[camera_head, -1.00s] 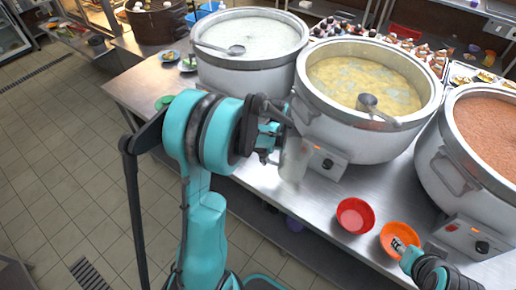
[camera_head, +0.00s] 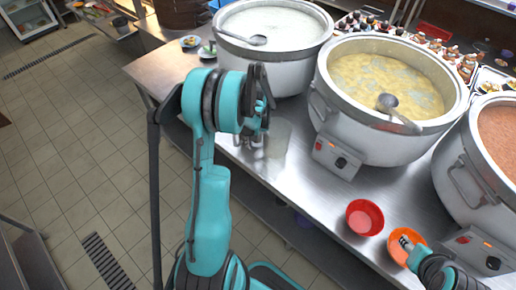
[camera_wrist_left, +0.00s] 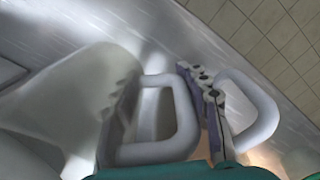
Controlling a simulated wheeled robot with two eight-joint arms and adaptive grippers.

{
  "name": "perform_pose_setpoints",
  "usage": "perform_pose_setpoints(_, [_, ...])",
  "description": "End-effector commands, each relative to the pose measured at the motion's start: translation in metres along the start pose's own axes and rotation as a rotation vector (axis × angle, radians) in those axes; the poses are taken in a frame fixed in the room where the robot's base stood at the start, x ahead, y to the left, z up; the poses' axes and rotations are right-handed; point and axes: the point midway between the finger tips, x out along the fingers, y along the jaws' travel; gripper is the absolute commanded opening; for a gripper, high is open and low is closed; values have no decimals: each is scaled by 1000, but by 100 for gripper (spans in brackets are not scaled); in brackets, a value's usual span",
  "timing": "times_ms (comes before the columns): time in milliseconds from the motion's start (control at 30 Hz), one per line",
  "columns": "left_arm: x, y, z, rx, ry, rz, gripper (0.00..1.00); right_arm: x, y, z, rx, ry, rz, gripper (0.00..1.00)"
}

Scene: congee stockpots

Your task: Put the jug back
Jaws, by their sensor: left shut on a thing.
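The jug (camera_head: 272,146) is a pale, see-through vessel over the near part of the steel table, left of the yellow-congee stockpot's control box. My left gripper (camera_head: 258,128) is shut on the jug; my arm hides part of it. In the left wrist view the jug (camera_wrist_left: 55,95) fills the left side, and my left gripper (camera_wrist_left: 172,100) has its fingers around pale loop-shaped handle parts. Whether the jug touches the table is unclear. My right gripper (camera_head: 404,243) is at the orange bowl (camera_head: 394,254); its fingers are too small to judge.
The white-congee stockpot (camera_head: 290,70), the yellow-congee stockpot (camera_head: 400,140) and the red-brown-congee stockpot (camera_head: 455,180) stand on the steel table (camera_head: 305,185). Ladles rest in the first two. A red bowl (camera_head: 365,217) sits near the front edge. Bare table lies around the jug.

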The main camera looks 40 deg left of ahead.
Motion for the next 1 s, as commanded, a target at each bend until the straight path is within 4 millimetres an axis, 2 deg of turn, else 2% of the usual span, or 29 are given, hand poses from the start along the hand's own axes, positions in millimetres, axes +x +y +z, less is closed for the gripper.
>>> perform_pose_setpoints(33, [11,0,-1,0,0,0,0,4,0,3,0,0,0,40])
perform_pose_setpoints(133, [23,0,0,1,0,0,0,6,0,5,0,0,0,40])
perform_pose_setpoints(500, [27,0,0,1,0,0,0,9,0,7,0,0,0,40])
perform_pose_setpoints(533, [27,0,0,1,0,0,47,9,0,7,0,0,0,40])
perform_pose_setpoints(600, [26,0,0,1,0,0,65,8,0,6,0,0,0,40])
perform_pose_setpoints(1000, [21,0,0,1,0,0,66,4,0,3,0,0,0,40])
